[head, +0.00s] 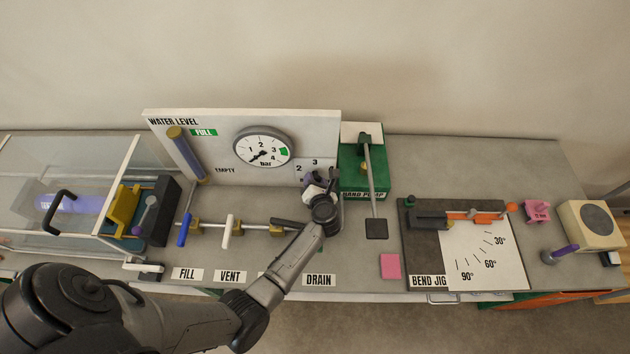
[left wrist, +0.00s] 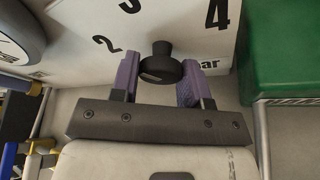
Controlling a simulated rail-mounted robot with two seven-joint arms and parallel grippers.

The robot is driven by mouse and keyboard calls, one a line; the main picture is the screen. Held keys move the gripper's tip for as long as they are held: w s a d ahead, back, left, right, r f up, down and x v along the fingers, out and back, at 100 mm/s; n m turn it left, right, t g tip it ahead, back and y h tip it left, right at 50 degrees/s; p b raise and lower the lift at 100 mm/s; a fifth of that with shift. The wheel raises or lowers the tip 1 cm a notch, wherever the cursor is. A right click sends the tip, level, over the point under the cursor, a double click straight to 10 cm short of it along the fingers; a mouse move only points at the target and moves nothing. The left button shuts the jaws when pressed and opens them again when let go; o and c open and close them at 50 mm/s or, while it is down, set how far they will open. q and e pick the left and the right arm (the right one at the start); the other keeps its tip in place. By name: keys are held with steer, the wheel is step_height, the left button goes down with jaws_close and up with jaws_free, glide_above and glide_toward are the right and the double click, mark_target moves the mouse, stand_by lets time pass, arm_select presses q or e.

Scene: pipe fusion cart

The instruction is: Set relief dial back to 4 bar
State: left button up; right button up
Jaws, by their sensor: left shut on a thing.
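The relief dial has a black knob (left wrist: 161,64) on the white panel, with printed numbers 2, 3 and 4 and the word "bar" around it in the left wrist view. My left gripper (left wrist: 160,80) has its purple fingers on both sides of the knob and is shut on it. I cannot tell which number the knob points to. In the head view the left gripper (head: 314,184) is at the panel's lower right and hides the knob; only 2 and 3 show above it. My right gripper is not in view.
The round pressure gauge (head: 264,147) has its needle at the low end, lower left. A green hand pump (head: 362,182) stands just right of the dial. Blue (head: 184,230) and white (head: 229,232) valve handles lie left of my forearm. A bend jig (head: 425,245) sits further right.

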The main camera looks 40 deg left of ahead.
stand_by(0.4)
arm_select(q)
steer(key=o, duration=0.9)
